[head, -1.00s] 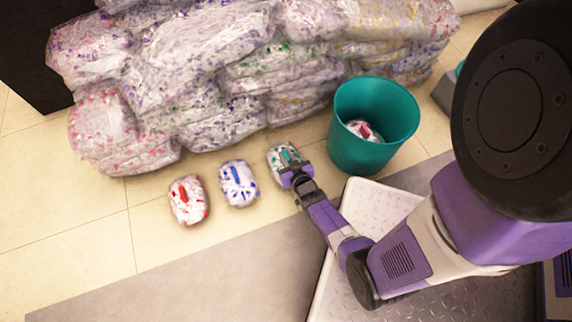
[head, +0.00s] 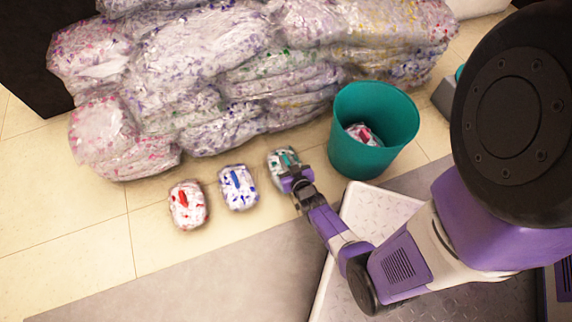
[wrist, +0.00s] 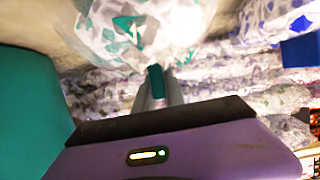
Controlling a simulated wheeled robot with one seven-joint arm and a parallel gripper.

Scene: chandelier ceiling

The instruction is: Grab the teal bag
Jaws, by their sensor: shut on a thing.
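The teal bag (head: 283,160) is a small clear bag with teal and white bits, at the right end of a row of small bags on the floor. My gripper (head: 290,173) is at its near edge, covering part of it. In the wrist view the teal bag (wrist: 150,30) is beyond the fingers, and my gripper (wrist: 156,85) is shut on its teal piece. The fingertips are partly blurred. I cannot tell whether the bag touches the floor.
A blue bag (head: 238,187) and a red bag (head: 188,205) lie to the left. A teal bin (head: 350,150) with a red-and-white bag (head: 364,134) inside stands close on the right. Large stacked bags (head: 200,80) form a wall behind. Tiled floor (head: 80,240) is clear at left.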

